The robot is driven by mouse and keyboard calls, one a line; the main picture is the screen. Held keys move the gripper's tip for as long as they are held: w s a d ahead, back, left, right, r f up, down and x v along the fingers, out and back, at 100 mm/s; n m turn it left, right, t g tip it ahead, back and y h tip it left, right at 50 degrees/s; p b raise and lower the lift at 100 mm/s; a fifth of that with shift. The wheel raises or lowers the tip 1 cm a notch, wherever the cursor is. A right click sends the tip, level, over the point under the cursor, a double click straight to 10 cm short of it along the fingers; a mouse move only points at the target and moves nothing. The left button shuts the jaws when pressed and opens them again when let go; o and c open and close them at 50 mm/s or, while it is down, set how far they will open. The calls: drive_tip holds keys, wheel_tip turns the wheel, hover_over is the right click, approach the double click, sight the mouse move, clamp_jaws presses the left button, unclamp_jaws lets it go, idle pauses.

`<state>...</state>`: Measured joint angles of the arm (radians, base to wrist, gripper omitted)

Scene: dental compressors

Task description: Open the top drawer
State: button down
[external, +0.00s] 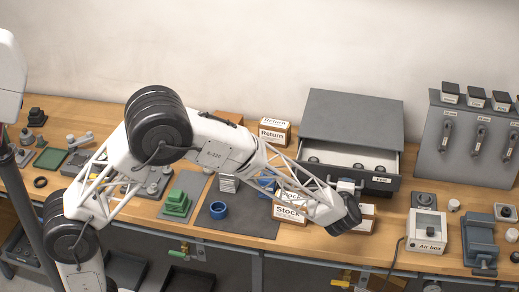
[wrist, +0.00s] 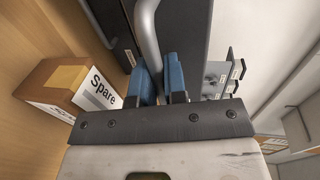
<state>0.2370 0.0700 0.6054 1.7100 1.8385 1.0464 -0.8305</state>
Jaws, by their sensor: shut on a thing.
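A dark grey cabinet (external: 352,112) stands at the back right of the bench. Its drawer (external: 372,182) is pulled out partway, and round dark and light items show inside. My gripper (external: 348,187) is at the left part of the drawer front. In the wrist view my gripper's blue fingers (wrist: 160,82) are shut around the grey bar handle (wrist: 147,35) of the dark drawer front. The end of the handle between the fingers is partly hidden. In the external view my wrist hides part of the drawer front.
Stock boxes (external: 290,212) stand just in front of the drawer, close to my wrist. A box marked Spare (wrist: 72,88) lies left of my fingers in the wrist view. A Return box (external: 274,132) is left of the cabinet. The Air box (external: 426,232) and a panel with handles (external: 470,140) are right.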

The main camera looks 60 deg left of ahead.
drive_tip(key=f+v, duration=0.1)
drive_tip(key=v, duration=0.5)
drive_tip(key=shift+s+d, duration=0.25)
drive_tip(key=shift+s, duration=0.05)
drive_tip(key=shift+f, duration=0.15)
drive_tip(key=c, duration=1.2)
unclamp_jaws()
drive_tip(key=shift+v, duration=3.85)
drive_tip(key=shift+a, duration=0.1)
